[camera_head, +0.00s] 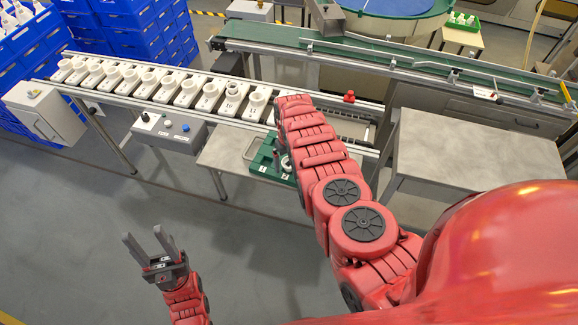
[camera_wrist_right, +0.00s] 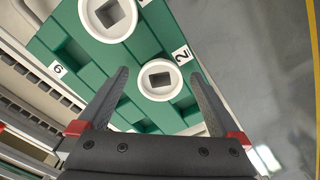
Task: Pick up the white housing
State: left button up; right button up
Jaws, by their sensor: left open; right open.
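In the right wrist view, a white round housing (camera_wrist_right: 160,95) with a square dark opening sits in a green tray (camera_wrist_right: 75,52) near the label 2. My right gripper (camera_wrist_right: 160,74) is open, with its fingers apart on either side of this housing; I cannot tell whether they touch it. A second white housing (camera_wrist_right: 110,36) sits in the tray farther up the picture. In the head view, my right arm hides the right gripper and much of the green tray (camera_head: 262,158). My left gripper (camera_head: 144,235) is open and empty over the floor, away from the tables.
A rail (camera_head: 150,103) carries a row of white parts on numbered carriers, left of my right arm. A control box (camera_head: 168,132) with buttons hangs before it. A green conveyor (camera_head: 290,38) runs behind. A bare grey table (camera_head: 450,155) stands right; blue crates (camera_head: 130,15) stand back left.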

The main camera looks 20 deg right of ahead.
jog(key=shift+f, duration=0.35)
jog(key=c, duration=1.4)
jog(key=shift+r, duration=0.1)
